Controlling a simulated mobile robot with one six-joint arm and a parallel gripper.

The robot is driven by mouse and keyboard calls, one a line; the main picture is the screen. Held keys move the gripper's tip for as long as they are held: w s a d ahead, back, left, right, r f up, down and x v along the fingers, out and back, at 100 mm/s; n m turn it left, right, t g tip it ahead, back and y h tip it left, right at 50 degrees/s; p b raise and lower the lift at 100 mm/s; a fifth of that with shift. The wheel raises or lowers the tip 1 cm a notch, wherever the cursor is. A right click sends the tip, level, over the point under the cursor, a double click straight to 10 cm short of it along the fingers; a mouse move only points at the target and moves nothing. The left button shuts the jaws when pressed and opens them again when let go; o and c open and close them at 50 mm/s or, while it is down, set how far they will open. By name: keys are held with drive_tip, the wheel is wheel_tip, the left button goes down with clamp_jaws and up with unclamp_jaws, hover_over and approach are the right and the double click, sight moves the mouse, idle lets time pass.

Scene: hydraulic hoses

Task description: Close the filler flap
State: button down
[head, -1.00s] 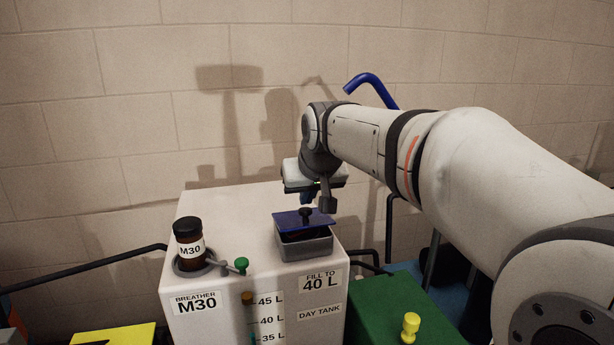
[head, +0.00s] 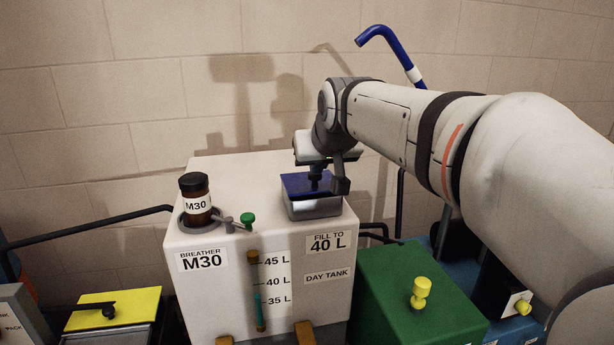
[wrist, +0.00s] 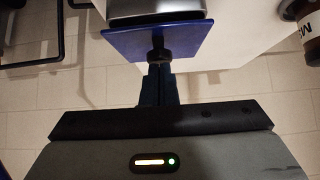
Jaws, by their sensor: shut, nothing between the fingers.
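The blue filler flap (head: 297,184) lies over the grey metal filler box (head: 315,208) on the white day tank (head: 235,180). Little gap shows between flap and box in the head view; whether it is fully seated cannot be told. The flap also shows in the wrist view (wrist: 125,42), with its black knob (wrist: 158,52) in front of my fingertips. My gripper (head: 315,180) is shut and empty, its tips at the knob. Whether they touch it cannot be told. My gripper hides part of the flap in the head view.
The M30 breather bottle (head: 195,198) and a green-handled valve (head: 247,220) stand on the tank left of the box. A green box (head: 405,290) with a yellow knob is at right. A blue hose (head: 390,45) rises behind my arm.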

drive_tip(key=shift+s+f+t+b, duration=0.3)
drive_tip(key=shift+f+t+b, duration=0.3)
drive_tip(key=shift+b, duration=0.75)
